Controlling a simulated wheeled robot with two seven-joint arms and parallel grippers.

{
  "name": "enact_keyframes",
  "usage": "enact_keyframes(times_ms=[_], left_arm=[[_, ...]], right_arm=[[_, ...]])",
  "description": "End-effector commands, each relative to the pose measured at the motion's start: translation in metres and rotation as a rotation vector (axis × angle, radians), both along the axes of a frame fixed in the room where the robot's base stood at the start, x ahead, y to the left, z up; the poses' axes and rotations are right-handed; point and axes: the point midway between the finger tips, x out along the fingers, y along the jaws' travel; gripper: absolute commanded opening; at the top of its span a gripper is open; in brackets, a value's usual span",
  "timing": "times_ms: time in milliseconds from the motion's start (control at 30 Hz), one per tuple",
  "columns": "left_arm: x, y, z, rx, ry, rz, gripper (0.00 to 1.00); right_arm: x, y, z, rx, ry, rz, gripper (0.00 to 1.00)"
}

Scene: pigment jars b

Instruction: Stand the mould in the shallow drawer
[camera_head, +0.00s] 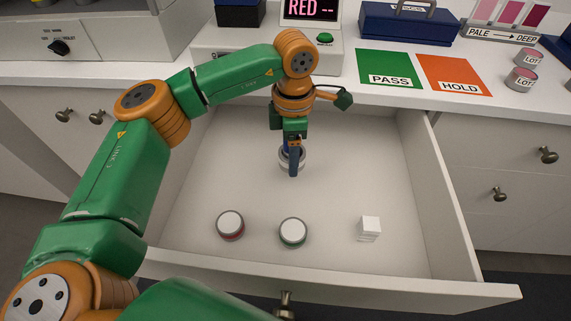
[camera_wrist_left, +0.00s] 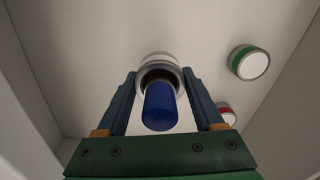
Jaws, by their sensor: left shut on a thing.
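The mould (camera_wrist_left: 158,68) looks like a pale metal ring-shaped body with a blue cylinder standing out of it toward the left wrist camera. My left gripper (camera_head: 293,172) points down inside the open shallow drawer (camera_head: 350,190), and its fingers are shut on the mould from both sides. In the head view only the mould's pale round rim (camera_head: 283,160) shows around the fingers. The mould looks upright and is low over the drawer floor; I cannot tell whether it touches. My right gripper is not in view.
Inside the drawer near its front stand a red-banded jar (camera_head: 230,225), a green-banded jar (camera_head: 293,232) and a small white block (camera_head: 369,228). On the counter behind lie a green PASS mat (camera_head: 388,65) and an orange HOLD mat (camera_head: 450,72).

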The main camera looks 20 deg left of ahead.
Motion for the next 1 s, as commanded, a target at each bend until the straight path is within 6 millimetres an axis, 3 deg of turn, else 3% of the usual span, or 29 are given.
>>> enact_keyframes(times_ms=[167,367,733,767,833,1000], left_arm=[[-0.001,0.015,-0.018,0.0,0.001,0.002,0.0],[0.0,0.014,-0.044,0.0,0.0,-0.001,0.0],[0.0,0.013,-0.051,-0.001,0.0,0.0,0.0],[0.0,0.013,-0.05,0.0,0.0,0.0,0.77],[0.0,0.013,-0.049,0.0,0.0,0.0,0.96],[0.0,0.013,-0.049,0.0,0.0,0.0,0.99]], right_arm=[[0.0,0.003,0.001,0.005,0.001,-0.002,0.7],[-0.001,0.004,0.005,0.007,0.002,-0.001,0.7],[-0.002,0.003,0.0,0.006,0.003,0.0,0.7],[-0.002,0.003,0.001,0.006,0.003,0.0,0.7],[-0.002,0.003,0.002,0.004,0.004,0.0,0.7],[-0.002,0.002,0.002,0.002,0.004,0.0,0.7]])
